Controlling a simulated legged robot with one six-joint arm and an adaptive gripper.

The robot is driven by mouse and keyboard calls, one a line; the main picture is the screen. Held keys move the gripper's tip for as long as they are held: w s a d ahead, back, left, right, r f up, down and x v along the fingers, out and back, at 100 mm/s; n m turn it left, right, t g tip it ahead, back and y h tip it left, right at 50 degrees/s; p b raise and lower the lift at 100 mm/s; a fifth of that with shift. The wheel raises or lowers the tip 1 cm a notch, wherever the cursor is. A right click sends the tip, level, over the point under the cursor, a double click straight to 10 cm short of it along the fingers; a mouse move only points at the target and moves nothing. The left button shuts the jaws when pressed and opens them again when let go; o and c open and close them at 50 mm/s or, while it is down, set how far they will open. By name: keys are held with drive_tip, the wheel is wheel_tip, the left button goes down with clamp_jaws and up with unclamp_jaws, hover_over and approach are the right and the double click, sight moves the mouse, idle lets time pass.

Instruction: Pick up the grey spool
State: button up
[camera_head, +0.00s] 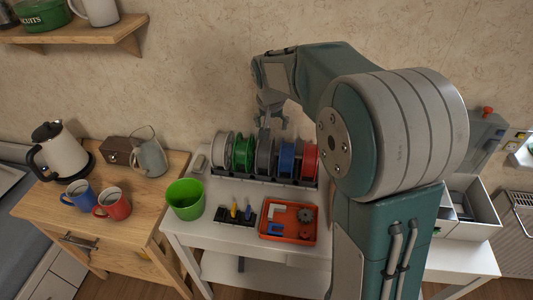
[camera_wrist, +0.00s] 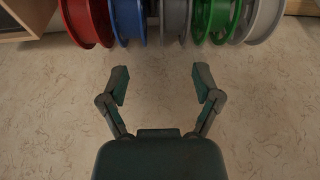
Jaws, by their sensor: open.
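The grey spool (camera_head: 264,155) stands upright in the middle of a row of spools on a dark rack on the white table. It shows at the top of the wrist view (camera_wrist: 173,18), between the blue and green spools. My gripper (camera_head: 270,110) is above and behind the row, close to the wall. In the wrist view my gripper (camera_wrist: 162,82) is open and empty, its two fingers spread either side of the grey spool's line. A gap of wall shows between the fingertips and the spool. The spool's lower part is hidden in the wrist view.
A green spool (camera_head: 243,153) and a blue spool (camera_head: 287,160) stand close on either side. A pale spool (camera_head: 221,148) and a red spool (camera_head: 309,162) end the row. A green cup (camera_head: 185,200) and an orange tray (camera_head: 288,238) are in front. The wall is close behind.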

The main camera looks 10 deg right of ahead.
drive_tip(key=w+a+f, duration=0.2)
drive_tip(key=w+f, duration=0.2)
hover_over(266, 145)
drive_tip(key=s+a, duration=0.1)
drive_tip(key=s, duration=0.1)
drive_tip(key=shift+m, duration=0.3)
wheel_tip(266, 145, down, 5)
drive_tip(key=shift+w+r, duration=0.1)
drive_tip(key=shift+r, duration=0.1)
drive_tip(key=shift+d+f, duration=0.2)
drive_tip(key=shift+f, duration=0.05)
drive_tip(key=x, duration=0.5)
drive_tip(key=shift+w+a, duration=0.15)
drive_tip(key=shift+a, duration=0.05)
drive_tip(key=shift+d, duration=0.25)
drive_tip(key=shift+c, duration=0.7)
drive_tip(key=c, duration=0.9)
